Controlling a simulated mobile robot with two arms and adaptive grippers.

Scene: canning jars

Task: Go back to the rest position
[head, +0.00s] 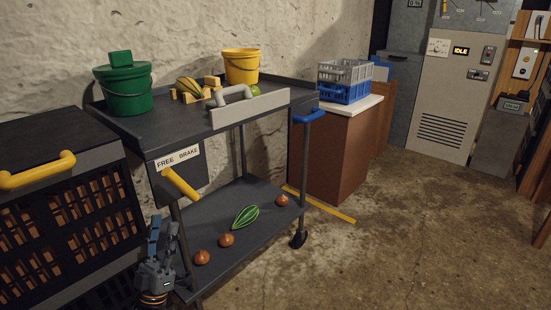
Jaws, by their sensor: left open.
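My left gripper (161,226) shows at the lower left, in front of the near left corner of the dark cart (185,131). Its fingers point up and stand apart, with nothing seen between them. It appears below the yellow brake lever (181,184) in the picture; I cannot tell how close it is to the cart. My right gripper is not in view.
The cart carries a green lidded bucket (125,90), a yellow bucket (241,66) and produce. Its lower shelf holds a striped green vegetable (246,217) and several round brown items. A black crate unit (65,215) stands left. The floor (400,240) at right is clear.

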